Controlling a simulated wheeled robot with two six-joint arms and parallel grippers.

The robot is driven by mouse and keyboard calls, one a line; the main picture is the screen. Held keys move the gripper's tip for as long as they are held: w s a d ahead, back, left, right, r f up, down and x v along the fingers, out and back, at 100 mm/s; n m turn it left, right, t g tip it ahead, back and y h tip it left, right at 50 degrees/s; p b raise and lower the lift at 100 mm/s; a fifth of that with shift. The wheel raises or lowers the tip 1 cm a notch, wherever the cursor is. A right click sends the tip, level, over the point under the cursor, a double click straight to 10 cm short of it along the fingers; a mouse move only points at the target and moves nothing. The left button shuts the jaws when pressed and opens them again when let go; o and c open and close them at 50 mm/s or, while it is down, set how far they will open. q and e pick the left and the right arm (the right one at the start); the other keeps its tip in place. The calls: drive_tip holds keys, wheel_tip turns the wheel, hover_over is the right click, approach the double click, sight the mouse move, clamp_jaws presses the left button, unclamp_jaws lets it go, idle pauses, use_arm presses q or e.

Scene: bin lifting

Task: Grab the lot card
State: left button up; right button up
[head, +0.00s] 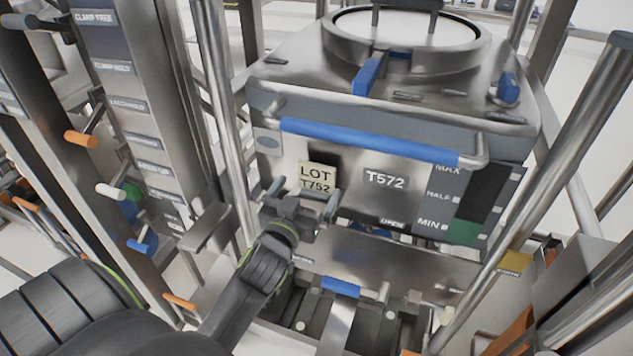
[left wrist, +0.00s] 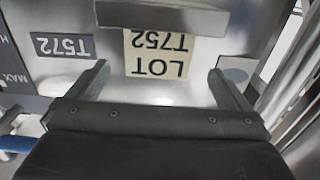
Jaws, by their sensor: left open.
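The lot card (head: 317,176) is a cream card reading "LOT T752". It is on the front face of the steel bin (head: 280,167), left of the dark "T572" label (head: 386,180). My left gripper (head: 304,194) is open, just in front of the card's lower part. In the left wrist view the lot card (left wrist: 158,54) appears upside down between the spread fingers (left wrist: 160,72), with nothing gripped. A grey metal bar (left wrist: 165,16) hides a little of the card's lower edge there. My right gripper is not in view.
A blue-sleeved handle bar (head: 370,142) crosses the bin above the card. A level gauge (head: 480,205) is to the right. Steel posts (head: 232,120) flank the bin, and a panel with coloured levers (head: 130,190) stands left. A lower blue-gripped handle (head: 340,287) is below.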

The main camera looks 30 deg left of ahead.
sight(315, 174)
use_arm(q)
drive_tip(key=shift+r+p+x, duration=0.15)
drive_tip(key=shift+p+x, duration=0.2)
drive_tip(key=shift+x, duration=1.2)
drive_tip(key=shift+r+p+x, duration=0.2)
drive_tip(key=shift+p+x, duration=0.15)
drive_tip(key=shift+x, duration=1.15)
drive_tip(key=shift+d, duration=0.1)
drive_tip(key=c, duration=1)
drive_tip(key=shift+s+r, duration=0.1)
drive_tip(key=shift+r, duration=0.1)
drive_tip(key=shift+c, duration=0.2)
